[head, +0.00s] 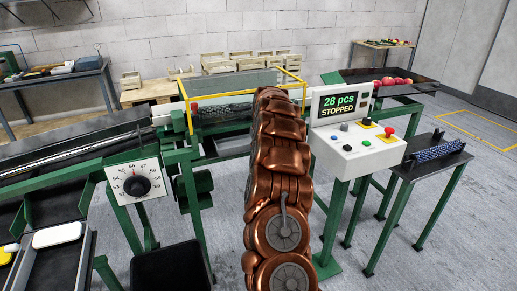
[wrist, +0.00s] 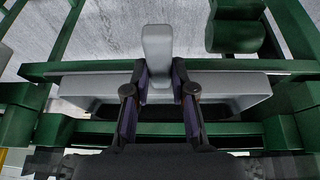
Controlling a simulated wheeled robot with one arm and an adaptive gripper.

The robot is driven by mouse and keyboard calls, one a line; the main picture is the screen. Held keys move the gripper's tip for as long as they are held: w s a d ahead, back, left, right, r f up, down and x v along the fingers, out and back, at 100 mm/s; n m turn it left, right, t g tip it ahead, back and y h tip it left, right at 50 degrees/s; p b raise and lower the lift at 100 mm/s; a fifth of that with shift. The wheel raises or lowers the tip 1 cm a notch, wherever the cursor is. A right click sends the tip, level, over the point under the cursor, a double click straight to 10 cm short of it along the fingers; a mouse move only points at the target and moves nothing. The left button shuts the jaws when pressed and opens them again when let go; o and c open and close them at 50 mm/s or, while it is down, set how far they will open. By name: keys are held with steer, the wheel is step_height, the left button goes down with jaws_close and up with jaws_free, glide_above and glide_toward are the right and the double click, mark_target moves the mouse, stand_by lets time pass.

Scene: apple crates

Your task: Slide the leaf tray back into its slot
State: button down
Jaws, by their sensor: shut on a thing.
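The leaf tray (wrist: 230,88) is a pale grey, wide shallow tray in the wrist view, with a stubby upright handle (wrist: 157,45) at its middle. It lies across the view between green frame bars, and its inside looks dark. My gripper (wrist: 160,82) has its two dark fingers on either side of the handle's base and is shut on it. How far the tray sits in its slot is hard to tell. In the head view my copper arm stands in the middle, and I cannot make out the tray or my gripper there.
Green frame legs and bars (wrist: 40,68) closely flank the tray. In the head view a control box (head: 358,145) reading "28 pcs STOPPED" stands right of my arm, a dial panel (head: 135,168) left. A small table (head: 440,165) is at right. Grey floor is open beyond.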

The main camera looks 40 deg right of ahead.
steer(key=shift+w+d, duration=0.1)
steer(key=shift+w, duration=0.15)
steer(key=shift+w+d, duration=0.1)
steer(key=shift+w, duration=0.4)
steer(key=c, duration=0.9)
jaws_free()
steer(key=shift+r, duration=0.1)
